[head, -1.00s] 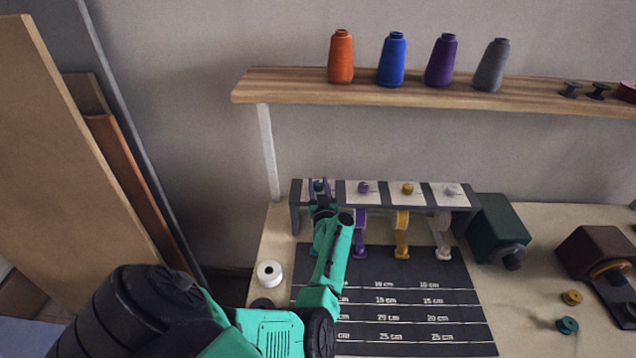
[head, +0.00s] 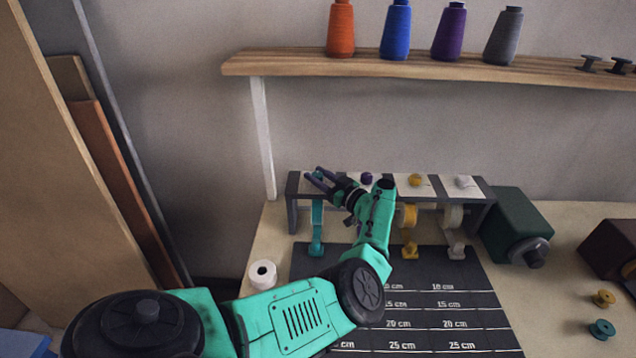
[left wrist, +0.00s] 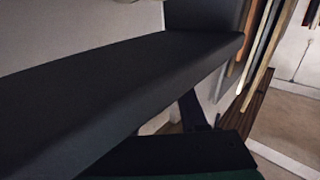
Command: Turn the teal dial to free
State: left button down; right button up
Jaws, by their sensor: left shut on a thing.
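The teal dial is on the leftmost white plate of the grey rack (head: 291,212), mostly hidden by my left gripper (head: 317,178). My left gripper reaches in from the right, with its fingers pointing left across that plate, and is shut on the dial. The dial's pointer and any marks are too small or covered to read. A teal tape (head: 317,220) hangs below that plate, its end at the mat's back edge. In the left wrist view a dark bar (left wrist: 110,90) fills much of the picture; the dial cannot be made out there. My right gripper is not in view.
Purple (head: 367,179), yellow (head: 415,180) and pale (head: 462,181) knobs sit along the rack to the right. A dark green box (head: 516,222) stands beside it. A shelf (head: 420,66) with thread cones is above. A white roll (head: 262,272) lies left of the mat (head: 440,290).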

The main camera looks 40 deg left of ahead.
pick_arm(q)
jog(key=shift+f, duration=0.1)
jog(key=shift+c, duration=2.2)
grip_release()
jog(key=s+d+p, duration=0.1)
jog(key=d+p, duration=0.3)
jog(key=d, duration=1)
jog(key=shift+s+d, duration=0.2)
jog(key=shift+s, duration=0.15)
